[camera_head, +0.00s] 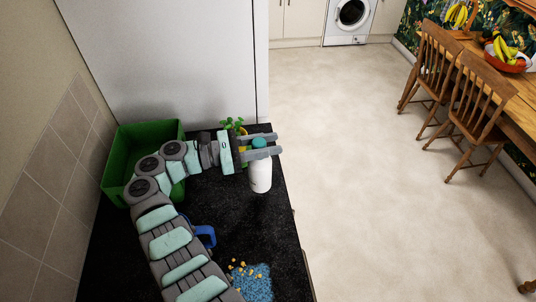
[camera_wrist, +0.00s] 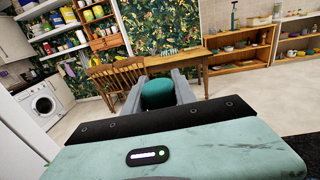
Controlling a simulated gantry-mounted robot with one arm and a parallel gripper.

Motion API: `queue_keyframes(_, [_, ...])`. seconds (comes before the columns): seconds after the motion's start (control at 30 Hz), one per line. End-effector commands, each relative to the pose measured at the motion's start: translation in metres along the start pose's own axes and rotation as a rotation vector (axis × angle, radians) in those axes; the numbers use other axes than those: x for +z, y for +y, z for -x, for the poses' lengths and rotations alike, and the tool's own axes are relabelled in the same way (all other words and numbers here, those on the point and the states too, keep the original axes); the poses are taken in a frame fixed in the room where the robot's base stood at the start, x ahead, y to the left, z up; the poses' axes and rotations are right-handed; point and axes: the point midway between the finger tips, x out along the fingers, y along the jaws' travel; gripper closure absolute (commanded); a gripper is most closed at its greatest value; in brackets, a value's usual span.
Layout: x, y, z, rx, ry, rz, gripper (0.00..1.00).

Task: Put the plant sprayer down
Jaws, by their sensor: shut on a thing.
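The plant sprayer is a white bottle (camera_head: 261,178) with a teal top, upright near the right edge of the black worktop. My gripper (camera_head: 264,145) is shut on its teal top, one finger on each side. In the wrist view the teal top (camera_wrist: 157,94) shows between the two grey fingers (camera_wrist: 158,90); the white body is hidden there. I cannot tell whether the bottle's base touches the worktop or hangs just above it.
The black worktop (camera_head: 232,218) has bare room below the bottle. A green crate (camera_head: 118,166) stands at the back left, a green leafy plant (camera_head: 232,125) behind my gripper. A blue item (camera_head: 207,236) and a blue patch with yellow bits (camera_head: 252,283) lie nearer. Open floor lies right.

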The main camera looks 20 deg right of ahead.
Motion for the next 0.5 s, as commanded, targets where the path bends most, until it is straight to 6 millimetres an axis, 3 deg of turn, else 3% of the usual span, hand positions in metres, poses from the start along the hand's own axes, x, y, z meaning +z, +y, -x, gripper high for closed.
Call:
queue_keyframes(0.23, [-0.016, 0.001, 0.001, 0.003, -0.001, -0.003, 1.00])
queue_keyframes(0.5, [-0.048, 0.001, 0.001, 0.003, -0.002, -0.002, 1.00])
